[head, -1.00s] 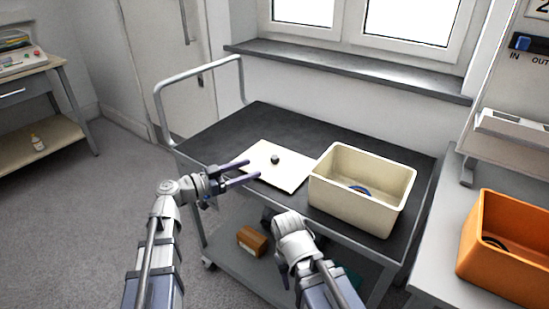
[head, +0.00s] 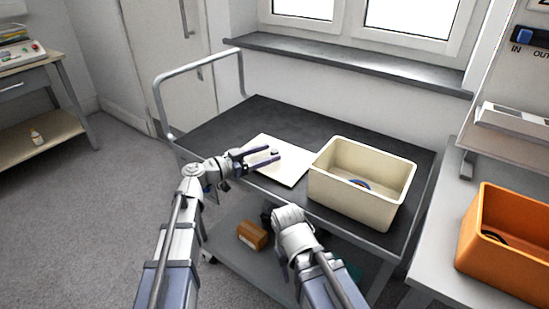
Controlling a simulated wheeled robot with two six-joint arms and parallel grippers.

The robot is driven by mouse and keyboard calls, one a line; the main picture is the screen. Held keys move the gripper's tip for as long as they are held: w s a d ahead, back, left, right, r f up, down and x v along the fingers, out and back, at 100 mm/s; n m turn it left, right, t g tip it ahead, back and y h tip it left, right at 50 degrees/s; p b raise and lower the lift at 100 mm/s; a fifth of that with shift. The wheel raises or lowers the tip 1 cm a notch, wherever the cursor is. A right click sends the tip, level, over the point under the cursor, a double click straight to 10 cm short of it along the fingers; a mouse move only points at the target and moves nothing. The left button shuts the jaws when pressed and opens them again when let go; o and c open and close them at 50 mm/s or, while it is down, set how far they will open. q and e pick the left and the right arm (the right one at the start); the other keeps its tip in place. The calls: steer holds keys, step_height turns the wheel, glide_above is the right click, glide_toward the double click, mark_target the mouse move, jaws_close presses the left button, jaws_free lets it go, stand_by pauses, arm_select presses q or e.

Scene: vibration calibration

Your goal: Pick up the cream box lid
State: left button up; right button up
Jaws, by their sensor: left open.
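The cream box lid (head: 292,174) lies flat on the dark top of the cart, left of the open cream box (head: 357,193). The lid's small dark knob shows at my left gripper's fingertips. My left gripper (head: 273,156) is open, with its fingers reaching over the lid on either side of the knob; I cannot tell how high above the lid they are. My right arm (head: 294,236) is low in front of the cart, and its gripper's fingers do not show. A blue ring-like item (head: 357,185) lies inside the cream box.
The cart (head: 215,128) has a raised rail handle at its left end. A brown box (head: 252,235) sits on its lower shelf. An orange bin (head: 502,245) stands on the grey bench at right. The cart top behind the lid is clear.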

arm_select(q)
steer(key=shift+w+d, duration=0.15)
steer(key=shift+d, duration=0.15)
jaws_close()
stand_by(0.3)
